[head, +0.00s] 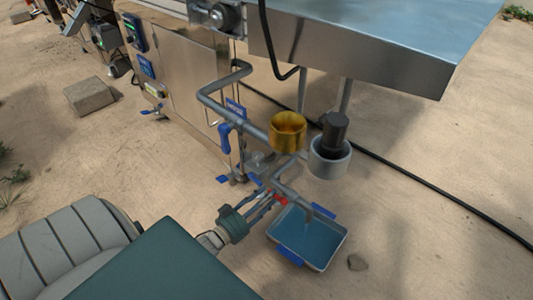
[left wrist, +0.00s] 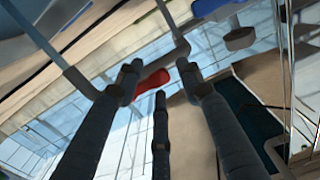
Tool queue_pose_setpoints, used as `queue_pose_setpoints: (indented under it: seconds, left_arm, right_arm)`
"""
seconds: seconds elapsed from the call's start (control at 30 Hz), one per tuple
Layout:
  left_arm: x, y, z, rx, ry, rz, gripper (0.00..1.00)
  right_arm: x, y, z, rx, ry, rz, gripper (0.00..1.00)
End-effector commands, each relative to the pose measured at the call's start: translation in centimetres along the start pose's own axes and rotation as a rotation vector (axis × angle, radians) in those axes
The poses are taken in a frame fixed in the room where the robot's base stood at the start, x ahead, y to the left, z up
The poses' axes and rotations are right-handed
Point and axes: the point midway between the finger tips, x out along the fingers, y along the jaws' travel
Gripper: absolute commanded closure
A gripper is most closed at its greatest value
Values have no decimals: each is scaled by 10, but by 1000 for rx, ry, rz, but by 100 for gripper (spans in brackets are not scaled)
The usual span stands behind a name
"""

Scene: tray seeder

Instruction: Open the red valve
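The red valve handle (head: 281,200) is small and sits on the grey pipe (head: 290,187) above a tray of blue liquid. My left gripper (head: 268,199) reaches in from the lower left, with its fingertips right by the handle. In the left wrist view the red handle (left wrist: 151,81) shows between the spread fingertips of my left gripper (left wrist: 160,80). The fingers are open. I cannot tell whether any finger touches the handle. My right gripper is not in view.
The tray (head: 341,245) with blue handles stands on the sandy ground below the pipe. A blue valve handle (head: 224,138), a brass cup (head: 287,133) and a grey cup (head: 328,160) are close by. A black cable (head: 440,188) runs over the ground at right.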

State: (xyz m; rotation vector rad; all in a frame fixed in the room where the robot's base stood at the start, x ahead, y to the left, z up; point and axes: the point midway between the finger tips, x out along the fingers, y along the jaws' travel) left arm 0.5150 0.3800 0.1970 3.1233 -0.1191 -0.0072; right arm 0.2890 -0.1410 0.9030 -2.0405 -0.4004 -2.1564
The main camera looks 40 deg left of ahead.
Motion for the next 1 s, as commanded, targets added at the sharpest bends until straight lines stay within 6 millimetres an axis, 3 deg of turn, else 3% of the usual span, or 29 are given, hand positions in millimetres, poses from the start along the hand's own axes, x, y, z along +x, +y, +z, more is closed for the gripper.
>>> queue_pose_setpoints:
  seconds: [0.37,0.8,1.0]
  left_arm:
    - [-9,1,0,1,1,2,62]
    - [-96,0,0,0,-1,0,62]
    - [-117,0,0,1,1,1,62]
  right_arm:
    - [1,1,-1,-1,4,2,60]
    - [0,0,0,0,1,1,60]
    - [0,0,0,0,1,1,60]
